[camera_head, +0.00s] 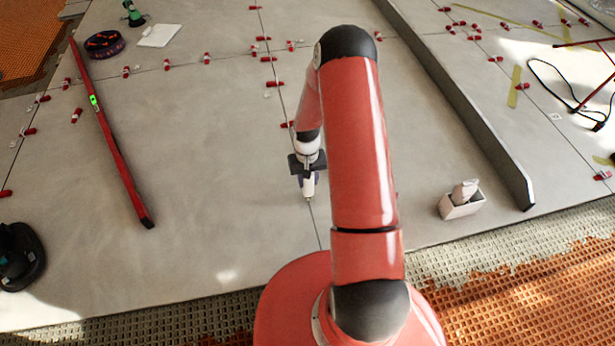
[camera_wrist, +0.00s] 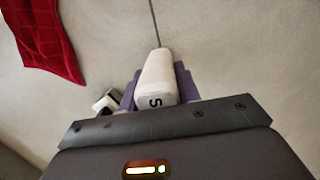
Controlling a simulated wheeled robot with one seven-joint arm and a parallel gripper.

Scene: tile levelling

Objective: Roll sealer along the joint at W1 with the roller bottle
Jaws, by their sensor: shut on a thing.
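My gripper (camera_head: 308,176) is shut on the roller bottle (camera_wrist: 157,78), a white bottle with a dark mark like "5" or "S" on it. In the head view the bottle (camera_head: 309,190) points down at the tiles, its tip close to a dark joint line (camera_head: 316,225). Whether the tip touches the tile I cannot tell. In the wrist view the joint (camera_wrist: 155,22) runs away from the bottle's far end. No label W1 is readable.
A white holder (camera_head: 461,205) stands right of my arm, near a long grey bar (camera_head: 480,135). A red level (camera_head: 110,135) lies at left. Red clips (camera_head: 207,58) sit along other joints. A black tool (camera_head: 18,258) is at lower left.

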